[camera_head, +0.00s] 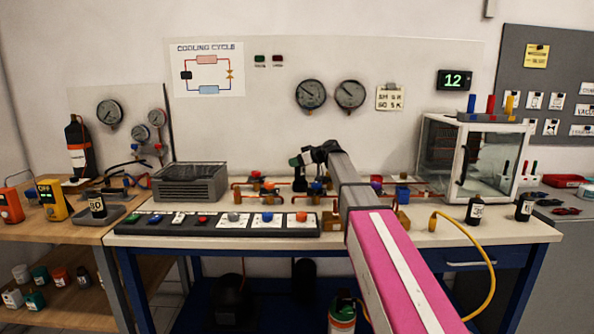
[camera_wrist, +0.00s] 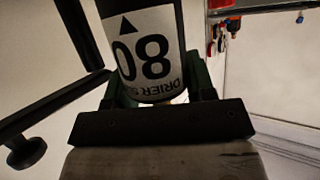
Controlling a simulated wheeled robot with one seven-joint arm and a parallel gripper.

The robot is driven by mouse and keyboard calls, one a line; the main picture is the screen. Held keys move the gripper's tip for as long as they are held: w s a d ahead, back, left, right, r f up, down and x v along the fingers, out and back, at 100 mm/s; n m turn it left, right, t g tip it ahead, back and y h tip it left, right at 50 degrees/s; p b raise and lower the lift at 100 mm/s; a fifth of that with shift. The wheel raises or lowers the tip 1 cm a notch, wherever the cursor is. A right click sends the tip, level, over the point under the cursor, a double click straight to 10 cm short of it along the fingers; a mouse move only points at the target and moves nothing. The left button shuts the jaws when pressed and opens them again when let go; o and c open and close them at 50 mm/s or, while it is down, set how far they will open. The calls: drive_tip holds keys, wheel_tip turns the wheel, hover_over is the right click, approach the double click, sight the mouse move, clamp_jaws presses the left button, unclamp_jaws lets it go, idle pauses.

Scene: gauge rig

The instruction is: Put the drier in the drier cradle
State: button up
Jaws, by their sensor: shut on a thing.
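The drier (camera_wrist: 148,52) is a dark cylinder with a white label reading "80" and "DRIER", upside down in the wrist view. My gripper (camera_wrist: 155,95) is shut on it, with green fingers on either side of the label. In the head view my gripper (camera_head: 303,160) is above the back middle of the bench, over the pipe rig. The drier is small and mostly hidden there. I cannot clearly pick out the drier cradle; my arm covers part of the rig, where brass blocks (camera_head: 403,217) stand.
A grey basket (camera_head: 190,182) and a sloped button panel (camera_head: 217,224) stand left of my arm. A clear cabinet (camera_head: 473,157) stands right, with dark bottles (camera_head: 474,211) before it. A yellow hose (camera_head: 491,283) hangs off the front edge. Red and blue valve knobs (camera_head: 270,186) rise from the rig.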

sight(297, 169)
drive_tip(key=shift+f, duration=1.65)
drive_tip(key=shift+f, duration=0.1)
drive_tip(key=o, duration=1)
drive_tip(key=shift+o, duration=0.2)
drive_tip(key=v, duration=1.2)
